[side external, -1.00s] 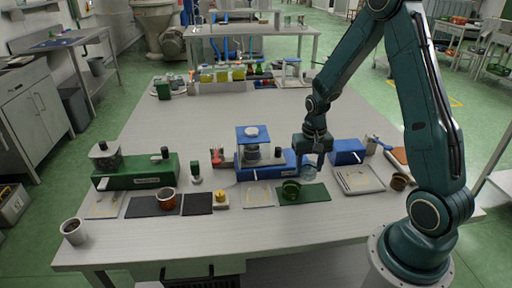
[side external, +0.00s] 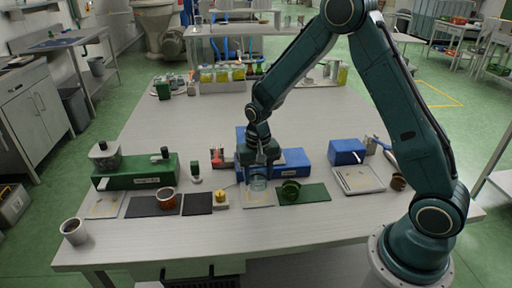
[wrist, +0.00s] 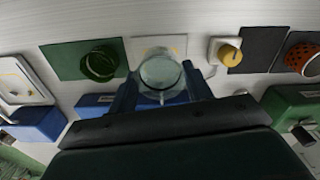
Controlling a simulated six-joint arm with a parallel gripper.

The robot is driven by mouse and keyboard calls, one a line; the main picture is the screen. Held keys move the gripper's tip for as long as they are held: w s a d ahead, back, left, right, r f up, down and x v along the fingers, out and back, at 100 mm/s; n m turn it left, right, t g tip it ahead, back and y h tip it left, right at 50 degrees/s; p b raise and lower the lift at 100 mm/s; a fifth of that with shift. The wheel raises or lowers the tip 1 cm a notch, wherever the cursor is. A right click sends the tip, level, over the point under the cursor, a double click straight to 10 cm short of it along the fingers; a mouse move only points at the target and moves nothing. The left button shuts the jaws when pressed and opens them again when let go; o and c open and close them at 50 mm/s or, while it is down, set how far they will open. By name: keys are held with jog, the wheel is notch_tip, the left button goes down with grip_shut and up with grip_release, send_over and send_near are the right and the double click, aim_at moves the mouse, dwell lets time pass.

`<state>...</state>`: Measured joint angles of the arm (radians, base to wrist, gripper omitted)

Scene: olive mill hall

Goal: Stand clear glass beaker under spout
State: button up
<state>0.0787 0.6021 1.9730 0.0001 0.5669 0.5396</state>
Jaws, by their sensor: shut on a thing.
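My gripper (side external: 261,168) is shut on the clear glass beaker (side external: 258,184), which hangs upright below it at the front of the blue machine (side external: 290,163). In the wrist view the beaker (wrist: 160,70) sits between my two fingers (wrist: 160,88). It is over or at the back part of a pale mat with yellow marks (side external: 257,200); I cannot tell if its base touches. My gripper and wrist hide the middle of the blue machine, so its spout is not visible.
A green cup (side external: 290,190) stands on a green mat (side external: 316,193) close on the right. A yellow knob on a pale block (side external: 221,198) is close on the left. A brown-red cup (side external: 168,200) stands on a dark mat further left.

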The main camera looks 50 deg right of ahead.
jog(key=shift+f, duration=0.25)
jog(key=shift+f, duration=2.65)
jog(key=shift+w+d+f, duration=0.1)
jog(key=shift+d+f, duration=0.05)
jog(key=shift+f, duration=0.05)
jog(key=shift+w+d, duration=0.95)
jog(key=shift+w+f, duration=0.1)
jog(key=o, duration=0.9)
jog(key=shift+o, duration=0.4)
jog(key=shift+o, duration=1.2)
